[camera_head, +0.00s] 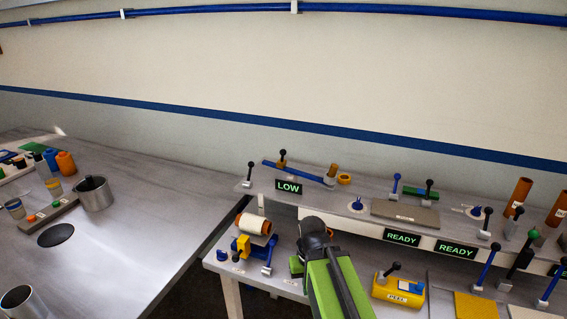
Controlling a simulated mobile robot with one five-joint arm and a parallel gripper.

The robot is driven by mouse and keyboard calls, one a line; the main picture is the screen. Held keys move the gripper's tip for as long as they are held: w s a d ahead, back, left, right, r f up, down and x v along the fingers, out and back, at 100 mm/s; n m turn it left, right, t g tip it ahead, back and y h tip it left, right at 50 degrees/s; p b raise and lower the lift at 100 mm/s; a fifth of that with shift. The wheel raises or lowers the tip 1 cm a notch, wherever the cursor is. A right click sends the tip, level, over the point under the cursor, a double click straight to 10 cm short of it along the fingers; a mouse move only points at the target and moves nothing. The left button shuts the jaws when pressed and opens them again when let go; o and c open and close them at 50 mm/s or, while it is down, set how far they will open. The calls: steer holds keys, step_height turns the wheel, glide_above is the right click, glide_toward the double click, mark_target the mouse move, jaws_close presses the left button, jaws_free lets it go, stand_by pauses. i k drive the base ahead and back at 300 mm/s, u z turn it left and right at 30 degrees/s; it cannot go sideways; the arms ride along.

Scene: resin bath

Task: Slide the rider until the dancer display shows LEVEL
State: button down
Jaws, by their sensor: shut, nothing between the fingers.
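The display (288,187) on the front of the raised shelf shows LOW in green letters. Behind it a blue bar (305,174) lies along the shelf. A small orange block with a black ball knob (282,161), which looks like the rider, sits near the bar's left end. My green arm reaches up from the bottom edge. My gripper (314,228), dark at the arm's far end, is shut and empty. It is in front of the shelf, below and right of the rider, and apart from it in the picture. Its fingertips are hard to make out.
A black-knobbed lever (250,174) stands left of the display, and an orange cylinder (333,170) stands at the bar's right end. A white roll (254,225) is left of my gripper. A yellow box (398,289) is to the right. Two READY displays (402,238) (456,249) face front.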

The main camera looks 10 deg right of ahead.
mark_target(281, 163)
steer(key=u, duration=2.4)
steer(key=k, duration=1.25)
steer(key=z, duration=0.9)
steer(key=i, duration=1)
